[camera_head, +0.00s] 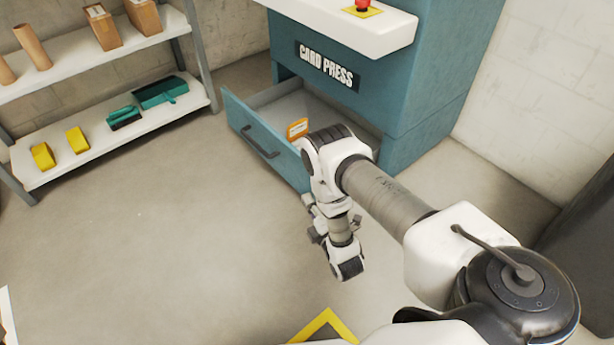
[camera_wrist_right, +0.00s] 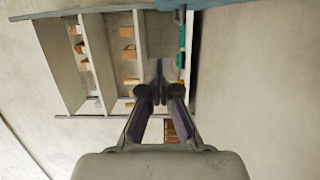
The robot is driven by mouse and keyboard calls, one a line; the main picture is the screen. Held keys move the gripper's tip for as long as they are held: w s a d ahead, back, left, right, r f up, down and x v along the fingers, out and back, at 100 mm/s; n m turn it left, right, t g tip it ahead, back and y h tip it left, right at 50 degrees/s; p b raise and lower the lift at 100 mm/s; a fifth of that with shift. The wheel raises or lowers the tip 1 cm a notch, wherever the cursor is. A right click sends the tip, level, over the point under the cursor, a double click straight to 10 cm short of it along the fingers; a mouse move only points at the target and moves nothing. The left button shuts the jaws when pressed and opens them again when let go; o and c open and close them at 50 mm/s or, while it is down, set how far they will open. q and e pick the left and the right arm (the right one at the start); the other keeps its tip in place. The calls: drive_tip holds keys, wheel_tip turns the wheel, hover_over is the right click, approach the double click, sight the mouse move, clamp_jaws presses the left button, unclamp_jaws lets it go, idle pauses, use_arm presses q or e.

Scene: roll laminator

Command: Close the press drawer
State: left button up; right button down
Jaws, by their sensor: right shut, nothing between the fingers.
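The teal press drawer (camera_head: 242,118) juts out from the lower part of the teal card press (camera_head: 425,90) in the head view. It is pulled well open, with a dark bar handle (camera_head: 260,145) on its front. An orange-framed card (camera_head: 297,128) shows inside it. My right arm reaches in from the lower right and hides the drawer's right end. Its wrist hangs in front of the drawer front. In the wrist view my right gripper (camera_wrist_right: 158,82) has its fingertips together and empty, pointing at the shelves. Contact with the drawer cannot be told. My left gripper is out of view.
A shelf rack (camera_head: 85,148) at the left holds brown boxes, tubes, yellow blocks and teal items; it shows also in the wrist view (camera_wrist_right: 90,55). A red button (camera_head: 362,5) sits on the press's white top. The floor left of the drawer is clear.

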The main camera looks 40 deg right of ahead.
drive_tip(key=w+d+b, duration=0.5)
drive_tip(key=w+b, duration=0.2)
drive_tip(key=w, duration=0.2)
drive_tip(key=shift+w+d+b, duration=0.25)
drive_tip(key=shift+d+b, duration=0.05)
drive_tip(key=shift+b, duration=0.1)
drive_tip(key=shift+d, duration=0.1)
drive_tip(key=w+d, duration=0.2)
drive_tip(key=d, duration=2.5)
drive_tip(key=shift+d, duration=0.15)
